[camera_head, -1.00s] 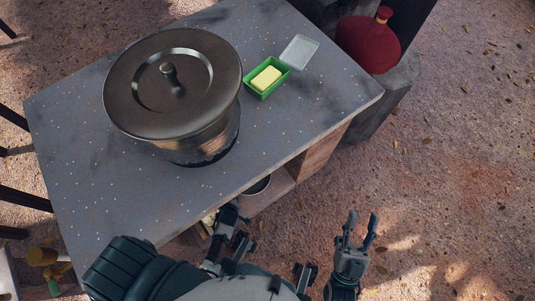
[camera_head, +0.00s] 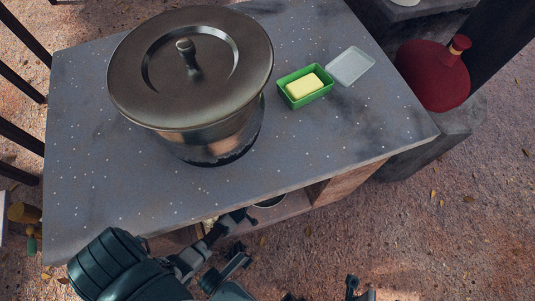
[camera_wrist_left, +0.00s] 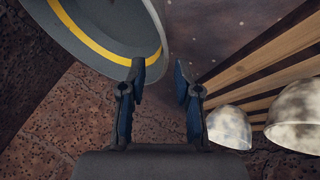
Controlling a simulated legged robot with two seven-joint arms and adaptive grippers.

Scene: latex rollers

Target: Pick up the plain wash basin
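In the left wrist view a grey rounded vessel with a yellow band (camera_wrist_left: 112,42) fills the upper left, close to the left fingertip. I cannot tell whether it is the plain wash basin. In the head view the rim of a round vessel (camera_head: 269,202) shows on the shelf under the table edge, mostly hidden. My left gripper (camera_wrist_left: 160,70) is open, with nothing between its fingers. In the head view it is low at the table's front edge, by the shelf.
The speckled table (camera_head: 100,190) holds a large lidded pot (camera_head: 215,100) and a green soap box (camera_head: 305,87). A red vessel (camera_head: 432,80) stands right. Mottled white round objects (camera_wrist_left: 229,126) and wooden slats (camera_wrist_left: 262,60) are right of my left gripper.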

